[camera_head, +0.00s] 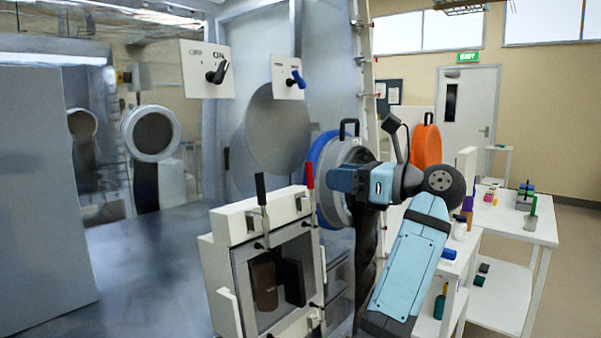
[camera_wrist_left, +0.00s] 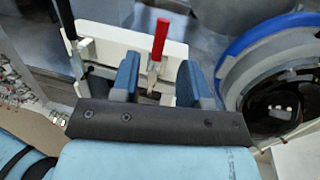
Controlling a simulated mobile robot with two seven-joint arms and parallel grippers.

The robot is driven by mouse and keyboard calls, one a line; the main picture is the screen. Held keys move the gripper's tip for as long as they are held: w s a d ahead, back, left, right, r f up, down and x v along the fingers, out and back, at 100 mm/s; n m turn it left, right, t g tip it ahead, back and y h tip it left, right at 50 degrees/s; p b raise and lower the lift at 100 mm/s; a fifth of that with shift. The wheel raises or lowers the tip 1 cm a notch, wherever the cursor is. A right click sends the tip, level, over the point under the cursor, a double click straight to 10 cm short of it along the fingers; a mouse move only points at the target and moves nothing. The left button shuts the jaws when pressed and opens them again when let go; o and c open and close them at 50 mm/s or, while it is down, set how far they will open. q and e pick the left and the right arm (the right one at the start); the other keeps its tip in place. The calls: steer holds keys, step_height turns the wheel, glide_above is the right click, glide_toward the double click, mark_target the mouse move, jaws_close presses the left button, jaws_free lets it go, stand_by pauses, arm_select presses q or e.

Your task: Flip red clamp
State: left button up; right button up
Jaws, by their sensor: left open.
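The red clamp (camera_head: 309,176) has an upright red handle on the top right of a white box-like chamber (camera_head: 228,222) with a windowed door. In the left wrist view the red clamp (camera_wrist_left: 160,40) stands between the lines of my two blue finger pads. My left gripper (camera_head: 338,180) is open, just right of the red handle in the head view; its fingers (camera_wrist_left: 158,80) show apart in the wrist view. Whether a pad touches the handle I cannot tell. A black-handled clamp (camera_head: 261,190) stands upright on the chamber's left. My right gripper is out of view.
A blue-ringed round port (camera_head: 322,160) is close behind my left gripper. Switch panels (camera_head: 207,70) are on the wall above. White tables (camera_head: 505,215) with small items stand at right. Grey floor at left is clear.

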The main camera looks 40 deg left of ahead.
mark_target(309, 180)
arm_select(q)
steer(key=a, duration=0.5)
steer(key=s+a, duration=0.1)
steer(key=a, duration=0.2)
steer(key=shift+a, duration=0.3)
jaws_close()
